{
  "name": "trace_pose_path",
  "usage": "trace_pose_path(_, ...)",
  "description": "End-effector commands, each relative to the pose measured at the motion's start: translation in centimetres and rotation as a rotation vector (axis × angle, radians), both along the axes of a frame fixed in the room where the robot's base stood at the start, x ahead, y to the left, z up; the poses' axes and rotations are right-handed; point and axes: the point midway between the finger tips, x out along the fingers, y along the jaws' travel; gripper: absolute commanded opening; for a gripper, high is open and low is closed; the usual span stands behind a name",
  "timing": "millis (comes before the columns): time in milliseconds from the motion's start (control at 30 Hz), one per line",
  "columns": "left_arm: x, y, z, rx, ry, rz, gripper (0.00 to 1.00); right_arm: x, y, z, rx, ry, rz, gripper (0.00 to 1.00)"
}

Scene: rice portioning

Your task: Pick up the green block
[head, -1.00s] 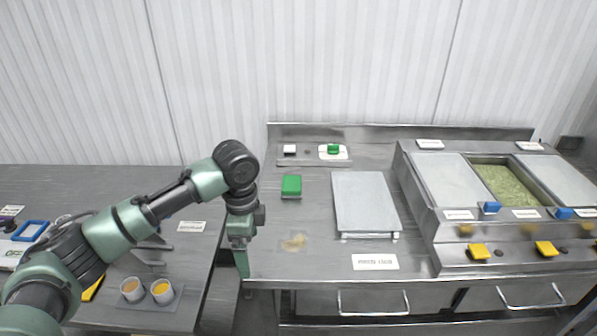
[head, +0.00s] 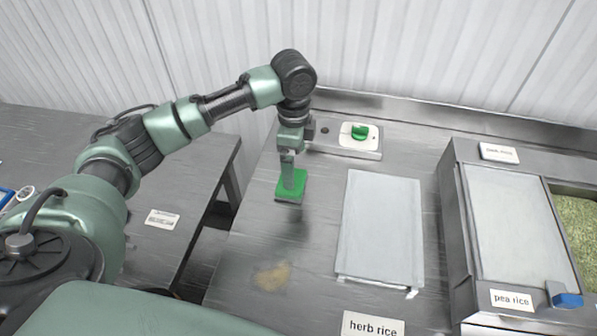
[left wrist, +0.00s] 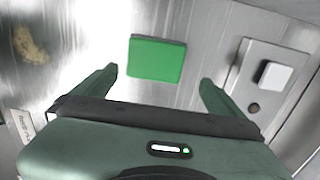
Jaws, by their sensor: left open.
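The green block (head: 301,187) lies on the steel counter, left of the grey flat tray. My left gripper (head: 288,185) points down over it in the head view and hides part of it. In the left wrist view the green block (left wrist: 157,58) shows whole, ahead of and between the two fingers of my left gripper (left wrist: 158,84). The fingers are wide apart and nothing is between them. I cannot tell the exact height of the fingertips above the block. My right gripper is not in view.
A grey flat tray (head: 382,230) lies right of the block. Behind is a plate with a green knob (head: 360,132); a white button (left wrist: 275,75) shows in the wrist view. A brownish spill (head: 271,277) marks the counter in front. Lidded rice wells (head: 520,230) stand at right.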

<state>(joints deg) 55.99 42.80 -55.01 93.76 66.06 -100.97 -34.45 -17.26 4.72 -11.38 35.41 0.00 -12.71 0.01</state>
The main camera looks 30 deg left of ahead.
Motion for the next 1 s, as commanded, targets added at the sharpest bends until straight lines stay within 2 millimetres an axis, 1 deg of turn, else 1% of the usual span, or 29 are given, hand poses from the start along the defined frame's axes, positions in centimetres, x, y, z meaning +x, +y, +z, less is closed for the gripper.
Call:
trace_pose_path(33, -0.1, 0.0, -0.6, 0.001, 0.004, 0.0, 1.0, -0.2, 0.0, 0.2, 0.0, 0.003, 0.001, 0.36)
trace_pose_path(167, -0.2, 0.1, -1.9, 0.001, 0.002, 0.001, 1.0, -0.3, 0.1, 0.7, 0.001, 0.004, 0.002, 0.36)
trace_pose_path(367, -0.8, 0.5, -4.7, 0.002, 0.005, 0.001, 1.0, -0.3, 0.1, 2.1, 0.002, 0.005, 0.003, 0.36)
trace_pose_path(400, -0.7, 0.5, -5.4, 0.001, 0.003, 0.001, 1.0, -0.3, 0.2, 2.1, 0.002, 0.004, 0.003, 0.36)
trace_pose_path(500, -0.7, 0.4, -6.4, 0.001, 0.002, -0.001, 1.0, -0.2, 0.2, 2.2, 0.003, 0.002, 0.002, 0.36)
trace_pose_path(600, -0.6, 0.5, -6.9, 0.001, -0.001, -0.001, 1.0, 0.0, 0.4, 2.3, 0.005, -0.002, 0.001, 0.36)
trace_pose_path(767, -0.6, 0.4, -6.9, 0.001, -0.001, -0.001, 1.0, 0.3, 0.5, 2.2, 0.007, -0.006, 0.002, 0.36)
trace_pose_path(800, -0.6, 0.5, -6.9, 0.001, -0.001, -0.001, 0.94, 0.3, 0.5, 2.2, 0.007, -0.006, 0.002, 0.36)
trace_pose_path(867, -0.6, 0.4, -6.9, 0.001, -0.001, -0.001, 0.78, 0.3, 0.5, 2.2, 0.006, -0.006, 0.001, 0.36)
trace_pose_path(900, -0.6, 0.4, -6.9, 0.001, -0.001, -0.001, 0.67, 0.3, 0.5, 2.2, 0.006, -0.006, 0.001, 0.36)
trace_pose_path(1000, -0.6, 0.4, -6.8, 0.001, -0.001, 0.0, 0.41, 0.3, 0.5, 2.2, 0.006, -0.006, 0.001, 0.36)
